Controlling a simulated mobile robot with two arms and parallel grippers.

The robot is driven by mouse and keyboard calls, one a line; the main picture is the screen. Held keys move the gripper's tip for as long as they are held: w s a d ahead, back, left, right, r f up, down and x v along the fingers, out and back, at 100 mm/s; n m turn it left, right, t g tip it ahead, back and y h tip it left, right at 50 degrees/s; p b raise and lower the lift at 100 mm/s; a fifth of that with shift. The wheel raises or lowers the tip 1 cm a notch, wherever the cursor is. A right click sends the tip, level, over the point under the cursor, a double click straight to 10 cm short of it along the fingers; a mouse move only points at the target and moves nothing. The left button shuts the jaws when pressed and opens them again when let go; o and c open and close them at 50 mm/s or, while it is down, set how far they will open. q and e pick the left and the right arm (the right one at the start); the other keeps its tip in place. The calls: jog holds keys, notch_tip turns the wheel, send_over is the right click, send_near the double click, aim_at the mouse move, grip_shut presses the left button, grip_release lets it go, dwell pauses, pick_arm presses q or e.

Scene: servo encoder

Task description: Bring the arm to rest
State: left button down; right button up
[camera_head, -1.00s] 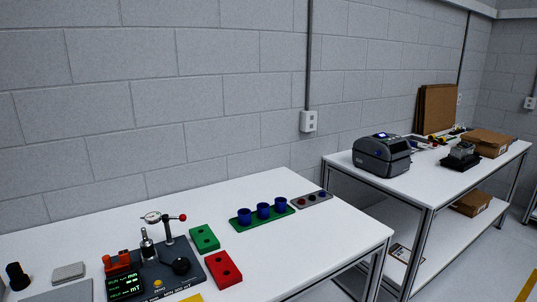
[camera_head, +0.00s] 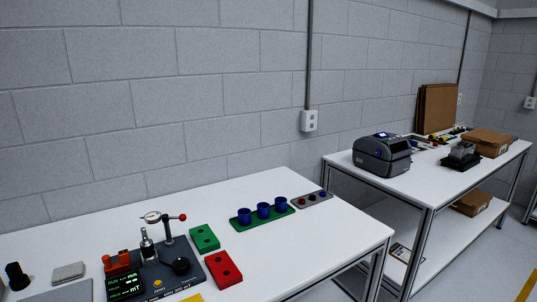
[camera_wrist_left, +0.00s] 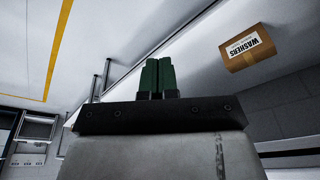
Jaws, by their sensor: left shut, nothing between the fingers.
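My left gripper (camera_wrist_left: 157,77) shows in the left wrist view, with its two green fingers together and nothing between them. Past it are the floor and shelf area, and it touches nothing that I can see. Neither arm shows in the head view. On the near table (camera_head: 310,245) in the head view stands a dark test device (camera_head: 157,273) with a dial gauge and a lit display. A green block (camera_head: 204,237) and a red block (camera_head: 223,268) lie beside it. My right gripper is in neither view.
A green tray with several blue cups (camera_head: 263,212) and a grey strip (camera_head: 312,199) lie farther back. A second table at right holds a grey printer (camera_head: 382,155) and a cardboard box (camera_head: 485,143). A box labelled WASHERS (camera_wrist_left: 246,48) shows in the left wrist view.

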pick_arm(q)
jog(key=s+f+g, duration=0.1)
jog(key=s+f, duration=0.2)
jog(key=f, duration=0.6)
jog(key=s+f, duration=0.2)
jog(key=f, duration=0.7)
jog(key=s+a+f+g, duration=0.1)
jog(key=s+a+f, duration=0.2)
jog(key=s+f, duration=0.8)
jog(key=s, duration=0.3)
jog(key=shift+a, duration=0.1)
